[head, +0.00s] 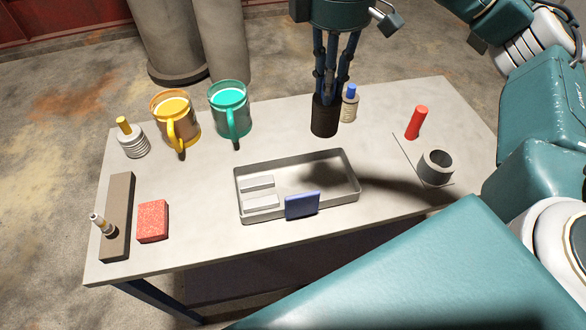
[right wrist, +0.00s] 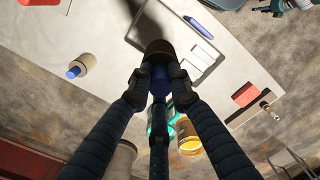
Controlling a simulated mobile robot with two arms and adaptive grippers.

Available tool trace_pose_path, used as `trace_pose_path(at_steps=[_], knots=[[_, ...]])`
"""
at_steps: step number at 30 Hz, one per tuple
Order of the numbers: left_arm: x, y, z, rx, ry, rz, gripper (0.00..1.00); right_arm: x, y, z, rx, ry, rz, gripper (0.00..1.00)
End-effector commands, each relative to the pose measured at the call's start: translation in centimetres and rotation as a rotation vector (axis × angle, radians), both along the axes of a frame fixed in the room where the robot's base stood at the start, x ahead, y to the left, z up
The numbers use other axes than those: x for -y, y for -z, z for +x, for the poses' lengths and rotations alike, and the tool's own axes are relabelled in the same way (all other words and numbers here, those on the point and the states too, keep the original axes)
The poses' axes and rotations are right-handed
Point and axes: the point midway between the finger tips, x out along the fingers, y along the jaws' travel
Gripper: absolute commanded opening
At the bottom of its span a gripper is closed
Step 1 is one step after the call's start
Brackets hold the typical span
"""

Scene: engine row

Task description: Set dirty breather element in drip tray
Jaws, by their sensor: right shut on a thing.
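My right gripper (head: 326,90) comes down from the top of the head view, shut on a dark breather element (head: 324,117). The element hangs roughly upright just behind the drip tray's back rim in that view; its exact height is unclear. In the right wrist view my fingers (right wrist: 158,80) close around its blue top (right wrist: 160,80), with its dark body (right wrist: 158,47) beyond. The grey drip tray (head: 356,178) lies mid-table, with two pale bars in its left part and a blue tag (head: 302,205) at its front. Its right part is empty and shadowed. My left gripper is out of view.
A beige element with a blue top (head: 349,106) stands just behind the held one. Orange (head: 176,120) and green (head: 230,110) mugs stand back left. A red cylinder (head: 417,122) and grey cup-like housing (head: 437,168) are at right. A red block (head: 153,221) lies front left.

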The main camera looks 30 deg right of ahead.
Motion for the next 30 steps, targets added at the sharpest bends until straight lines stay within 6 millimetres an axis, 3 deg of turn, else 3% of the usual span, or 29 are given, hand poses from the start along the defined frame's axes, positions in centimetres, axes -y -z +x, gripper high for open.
trace_pose_path(at_steps=[6,10,15,21,30], knots=[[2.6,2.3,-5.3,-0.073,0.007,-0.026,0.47,0.0,5.1,-0.2,-0.010,-0.015,0.002,0.00],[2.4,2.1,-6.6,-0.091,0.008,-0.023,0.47,0.1,8.0,-0.2,-0.008,-0.011,-0.002,0.00],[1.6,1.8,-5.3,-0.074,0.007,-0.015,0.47,0.1,12.3,-0.2,-0.007,-0.012,-0.002,0.00],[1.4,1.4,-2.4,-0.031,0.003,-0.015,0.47,0.0,15.1,-0.1,-0.002,-0.012,-0.001,0.00],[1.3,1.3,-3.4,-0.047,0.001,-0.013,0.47,0.0,18.8,-0.2,-0.005,-0.011,-0.001,0.00]])
